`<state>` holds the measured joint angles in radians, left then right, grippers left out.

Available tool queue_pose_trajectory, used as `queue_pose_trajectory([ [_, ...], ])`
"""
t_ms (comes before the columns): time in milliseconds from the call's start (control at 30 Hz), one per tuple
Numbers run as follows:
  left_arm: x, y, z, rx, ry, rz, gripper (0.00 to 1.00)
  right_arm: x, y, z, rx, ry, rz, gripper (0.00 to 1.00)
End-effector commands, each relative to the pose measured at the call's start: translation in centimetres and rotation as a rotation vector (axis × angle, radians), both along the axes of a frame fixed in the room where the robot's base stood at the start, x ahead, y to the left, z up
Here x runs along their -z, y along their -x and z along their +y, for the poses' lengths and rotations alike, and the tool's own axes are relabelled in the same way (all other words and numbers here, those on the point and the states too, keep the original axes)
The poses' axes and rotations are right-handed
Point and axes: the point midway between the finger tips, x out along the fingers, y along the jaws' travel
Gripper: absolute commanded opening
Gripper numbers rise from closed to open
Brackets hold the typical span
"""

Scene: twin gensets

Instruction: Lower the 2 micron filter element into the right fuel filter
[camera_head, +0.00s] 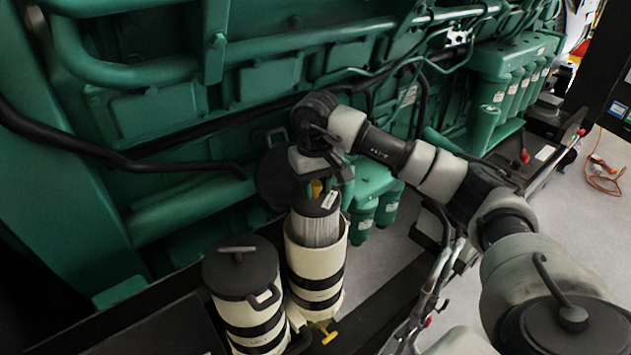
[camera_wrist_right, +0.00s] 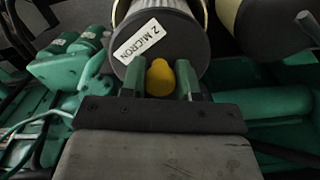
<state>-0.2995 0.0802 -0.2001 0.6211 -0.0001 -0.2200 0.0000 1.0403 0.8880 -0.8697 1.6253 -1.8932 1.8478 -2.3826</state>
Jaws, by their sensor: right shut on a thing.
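The 2 micron filter element (camera_head: 319,228) has white pleats and a black end cap with a "2 MICRON" label and a yellow knob. It is upright and partly inside the open right fuel filter (camera_head: 316,276), a cream canister with black bands. Some pleats show above the rim; its lower end is hidden. My right gripper (camera_head: 316,184) is above it, shut on the yellow knob. In the right wrist view, the jaws (camera_wrist_right: 160,82) hold the knob on both sides, and the element (camera_wrist_right: 165,42) shows beyond. My left gripper is not in view.
A black lid (camera_head: 277,180) stands open behind the right filter. The left fuel filter (camera_head: 250,318), with its black lid on, stands close beside it. A yellow valve handle (camera_head: 329,337) is at the right filter's foot. The green engine (camera_head: 180,110) fills the back.

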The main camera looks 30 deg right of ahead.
Motion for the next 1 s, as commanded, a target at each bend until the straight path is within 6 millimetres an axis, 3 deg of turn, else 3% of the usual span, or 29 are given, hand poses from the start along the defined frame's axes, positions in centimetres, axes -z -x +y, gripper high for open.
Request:
queue_pose_trajectory([
  [1000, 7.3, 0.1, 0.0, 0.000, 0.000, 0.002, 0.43, 8.1, 0.0, 0.0, 0.001, 0.000, -0.001, 0.00],
])
